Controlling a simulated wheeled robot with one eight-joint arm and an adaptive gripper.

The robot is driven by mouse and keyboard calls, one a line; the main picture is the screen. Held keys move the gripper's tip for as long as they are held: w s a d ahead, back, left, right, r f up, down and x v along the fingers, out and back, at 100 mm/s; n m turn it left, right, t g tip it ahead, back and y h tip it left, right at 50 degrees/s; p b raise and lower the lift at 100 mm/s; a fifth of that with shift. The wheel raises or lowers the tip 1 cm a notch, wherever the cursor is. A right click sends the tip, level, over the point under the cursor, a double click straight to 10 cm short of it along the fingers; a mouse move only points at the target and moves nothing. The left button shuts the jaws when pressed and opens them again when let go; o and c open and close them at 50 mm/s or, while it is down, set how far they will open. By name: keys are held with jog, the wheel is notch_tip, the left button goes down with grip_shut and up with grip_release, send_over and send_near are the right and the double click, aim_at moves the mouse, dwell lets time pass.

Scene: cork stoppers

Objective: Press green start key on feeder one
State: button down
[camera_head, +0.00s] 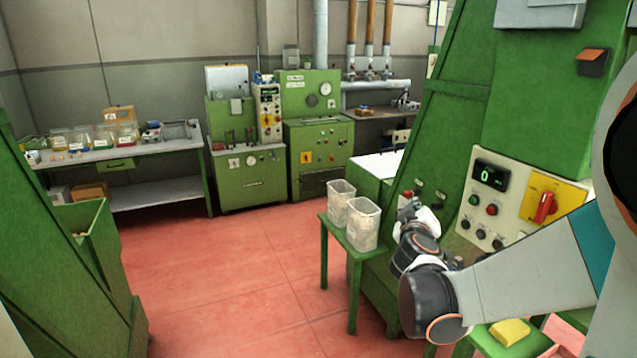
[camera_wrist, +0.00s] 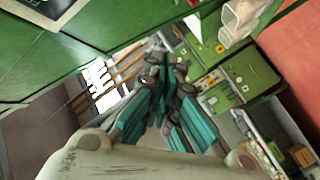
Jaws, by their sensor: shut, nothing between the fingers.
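A cream control panel (camera_head: 505,215) sits on the large green machine at the right in the head view. It has a lit display (camera_head: 490,176), a green key (camera_head: 474,200), a red key (camera_head: 491,210) beside it and a red switch on a yellow plate (camera_head: 543,207). I cannot read a feeder number. My gripper (camera_head: 407,210) is left of this panel, apart from the green key. In the wrist view its teal fingers (camera_wrist: 164,80) are together and empty. That view shows only a corner of a dark screen (camera_wrist: 50,10) at top left, without the green key.
Two clear containers (camera_head: 362,224) stand on a green stand (camera_head: 340,241) left of my arm. A small red knob (camera_head: 408,194) is close to my gripper. A yellow block (camera_head: 510,332) lies below my arm. The red floor (camera_head: 220,270) is open at the left.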

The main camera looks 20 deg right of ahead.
aim_at(472, 201)
jog(key=shift+n+h, duration=0.4)
jog(key=shift+h, duration=0.2)
jog(key=d, duration=0.5)
jog(key=shift+d+f, duration=0.2)
jog(key=shift+f, duration=0.15)
jog(key=shift+d, duration=0.1)
jog(key=d, duration=0.8)
jog(key=shift+w+d, duration=0.25)
jog(key=shift+w, duration=0.15)
jog(key=shift+d, duration=0.15)
jog(key=shift+d, duration=0.3)
jog(key=shift+d, duration=0.45)
dwell(1.0)
jog(key=shift+a, duration=0.9)
